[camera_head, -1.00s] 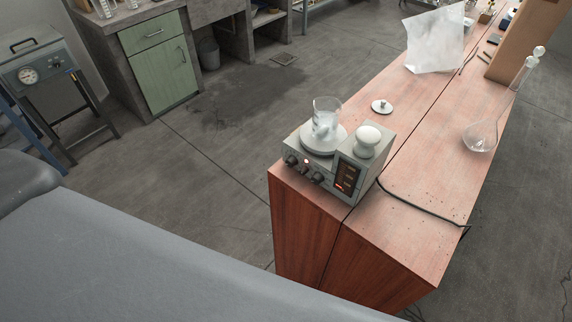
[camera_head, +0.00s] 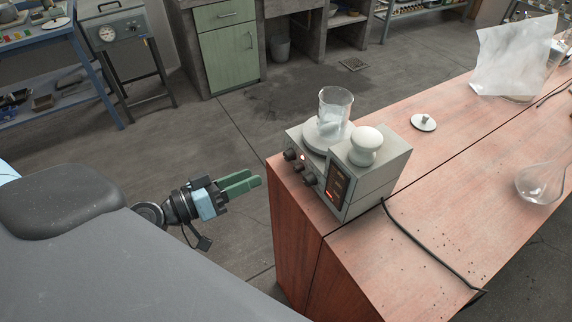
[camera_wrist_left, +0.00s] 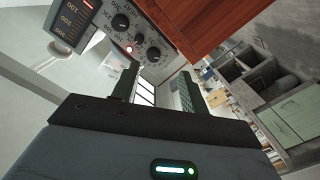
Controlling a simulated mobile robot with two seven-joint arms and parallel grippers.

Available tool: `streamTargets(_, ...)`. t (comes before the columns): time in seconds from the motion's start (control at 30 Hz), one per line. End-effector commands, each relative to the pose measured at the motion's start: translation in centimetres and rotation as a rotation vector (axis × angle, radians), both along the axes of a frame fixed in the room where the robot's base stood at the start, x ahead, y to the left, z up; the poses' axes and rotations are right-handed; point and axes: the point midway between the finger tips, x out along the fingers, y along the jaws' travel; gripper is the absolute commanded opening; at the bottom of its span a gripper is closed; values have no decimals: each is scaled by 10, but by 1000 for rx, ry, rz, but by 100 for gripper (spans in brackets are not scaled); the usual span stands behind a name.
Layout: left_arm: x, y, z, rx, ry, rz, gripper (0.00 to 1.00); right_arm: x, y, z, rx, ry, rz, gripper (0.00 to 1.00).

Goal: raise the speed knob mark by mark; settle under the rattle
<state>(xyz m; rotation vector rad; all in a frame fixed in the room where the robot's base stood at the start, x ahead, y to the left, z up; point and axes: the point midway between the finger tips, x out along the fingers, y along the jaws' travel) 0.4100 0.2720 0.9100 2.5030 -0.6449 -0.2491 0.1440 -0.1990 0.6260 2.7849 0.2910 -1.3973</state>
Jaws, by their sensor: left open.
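A grey stirrer (camera_head: 372,190) stands on the near end of the red-topped bench, a glass beaker (camera_head: 335,108) with pale contents on its round plate. Its sloped front has dark knobs (camera_head: 310,179), a lit red lamp (camera_head: 303,157) and a dark display (camera_head: 336,186) with orange-red marks. My left gripper (camera_head: 257,181) is open and empty, left of the bench and apart from the panel. In the left wrist view, a black knob (camera_wrist_left: 121,22) with a white pointer line shows beyond the fingers. My right gripper is not seen.
A white rounded knob-like piece (camera_head: 366,141) tops the stirrer's right side. A black cable (camera_head: 420,235) runs over the bench. Open floor lies left of the bench.

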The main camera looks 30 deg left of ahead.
Motion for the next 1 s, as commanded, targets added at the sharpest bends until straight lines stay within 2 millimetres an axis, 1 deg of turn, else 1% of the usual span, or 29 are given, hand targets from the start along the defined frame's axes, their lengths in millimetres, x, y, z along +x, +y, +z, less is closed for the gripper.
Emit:
streamTargets(0.03, 2, 1, 5, -11, -13, -6, 44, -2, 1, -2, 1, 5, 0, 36)
streamTargets(0.13, 4, 1, 13, -26, -28, -13, 44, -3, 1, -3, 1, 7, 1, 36)
streamTargets(0.37, 7, 0, 16, -31, -33, -15, 44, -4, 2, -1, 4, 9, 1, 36)
streamTargets(0.47, 14, -4, 18, -34, -36, -14, 44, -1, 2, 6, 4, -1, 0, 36)
streamTargets(0.6, 32, -15, 21, -34, -39, -15, 44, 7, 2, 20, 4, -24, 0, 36)
streamTargets(0.73, 49, -24, 21, -33, -39, -14, 44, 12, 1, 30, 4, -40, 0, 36)
streamTargets(0.9, 64, -33, 18, -32, -35, -14, 44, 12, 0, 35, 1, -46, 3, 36)
streamTargets(1.0, 69, -37, 16, -32, -32, -14, 44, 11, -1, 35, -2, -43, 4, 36)
